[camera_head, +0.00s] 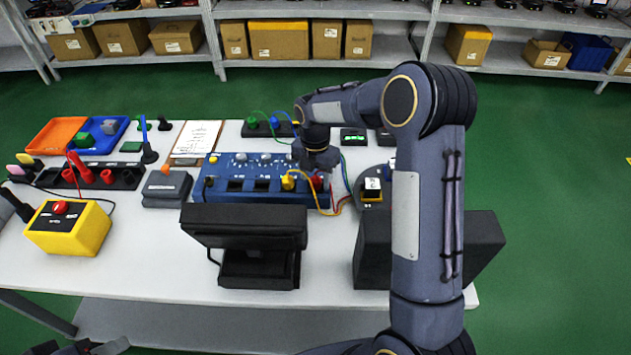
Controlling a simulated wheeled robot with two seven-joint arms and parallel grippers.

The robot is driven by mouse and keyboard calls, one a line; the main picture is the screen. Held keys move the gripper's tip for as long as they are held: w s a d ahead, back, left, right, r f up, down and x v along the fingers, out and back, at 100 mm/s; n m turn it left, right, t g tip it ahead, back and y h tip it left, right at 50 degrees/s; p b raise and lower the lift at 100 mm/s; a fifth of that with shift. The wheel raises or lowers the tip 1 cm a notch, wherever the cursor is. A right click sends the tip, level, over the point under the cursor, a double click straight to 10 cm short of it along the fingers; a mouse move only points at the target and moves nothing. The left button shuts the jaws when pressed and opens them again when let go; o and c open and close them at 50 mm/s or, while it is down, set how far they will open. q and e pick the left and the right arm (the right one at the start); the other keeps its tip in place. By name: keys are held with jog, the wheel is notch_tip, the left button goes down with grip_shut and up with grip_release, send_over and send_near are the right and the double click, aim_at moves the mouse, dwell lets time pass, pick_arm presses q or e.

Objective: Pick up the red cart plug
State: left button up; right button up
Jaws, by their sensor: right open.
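Several red plugs show, and I cannot tell for certain which is the red cart plug. One red plug (317,183) is at the right end of the blue panel (225,185), beside a yellow plug (288,183). Other red plugs (87,175) stand in a black strip (122,180) at the left, with a red lead rising from them. My right gripper (318,160) points down just above the right end of the blue panel, close to the first red plug. It is open, and its fingertips are partly hard to make out. My left gripper is not clearly in view.
A black monitor (245,222) stands at the table's front, with a dark box (375,250) to its right. A yellow box with a red button (68,228) is at the left. Orange (45,140) and blue (75,148) trays lie behind. Loose coloured wires hang near my right gripper.

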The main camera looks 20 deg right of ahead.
jog(key=shift+f, duration=0.2)
jog(key=c, duration=1)
jog(key=shift+c, duration=0.3)
jog(key=shift+r, duration=0.2)
